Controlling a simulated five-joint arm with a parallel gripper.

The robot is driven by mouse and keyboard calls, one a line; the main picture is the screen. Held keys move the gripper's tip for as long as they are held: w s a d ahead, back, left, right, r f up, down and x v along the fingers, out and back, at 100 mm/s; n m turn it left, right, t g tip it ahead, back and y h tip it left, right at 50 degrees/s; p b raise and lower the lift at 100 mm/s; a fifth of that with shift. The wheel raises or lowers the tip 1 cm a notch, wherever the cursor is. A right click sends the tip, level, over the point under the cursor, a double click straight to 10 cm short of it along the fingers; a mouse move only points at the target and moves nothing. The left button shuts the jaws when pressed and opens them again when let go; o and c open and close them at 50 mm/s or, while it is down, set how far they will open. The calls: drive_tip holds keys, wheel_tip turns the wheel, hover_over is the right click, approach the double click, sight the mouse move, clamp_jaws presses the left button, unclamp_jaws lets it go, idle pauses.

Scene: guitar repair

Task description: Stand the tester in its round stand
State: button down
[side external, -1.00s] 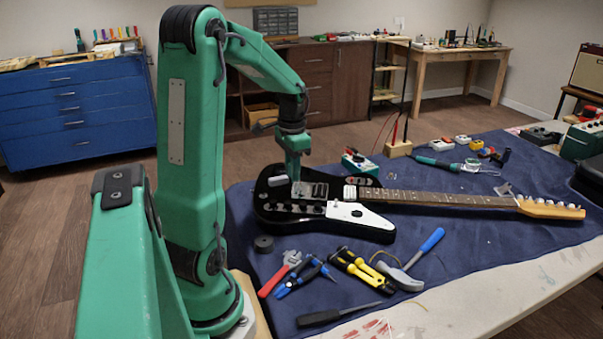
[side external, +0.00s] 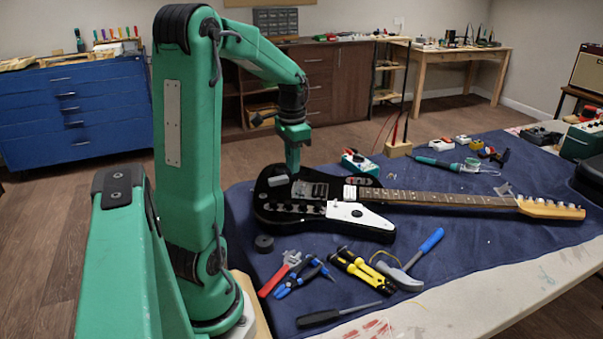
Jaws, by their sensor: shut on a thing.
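My gripper (side external: 294,172) points down over the body of the black guitar (side external: 380,228). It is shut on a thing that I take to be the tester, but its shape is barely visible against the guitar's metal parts. A small grey block (side external: 279,181) shows just left of the fingertips; I cannot tell whether it touches them. A small dark round piece (side external: 264,242), which looks like the round stand, sits on the blue cloth in front of the guitar's left end. My gripper is above and behind it, apart from it.
Red-handled pliers (side external: 284,272), blue pliers (side external: 300,278), yellow-handled tools (side external: 362,270), a hammer (side external: 425,250) and a dark-handled screwdriver (side external: 325,317) lie in front of the guitar. A green meter (side external: 360,161) and a wooden block with probes (side external: 398,149) stand behind it.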

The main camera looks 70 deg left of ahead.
drive_tip(key=shift+r, duration=0.85)
drive_tip(key=shift+s+f, duration=0.1)
drive_tip(key=s+d+f, duration=0.6)
drive_tip(key=s+f, duration=0.3)
drive_tip(key=s, duration=0.1)
drive_tip(key=shift+f, duration=0.2)
drive_tip(key=shift+d+f, duration=0.15)
drive_tip(key=shift+f, duration=2.45)
drive_tip(key=shift+f, duration=0.8)
idle(2.5)
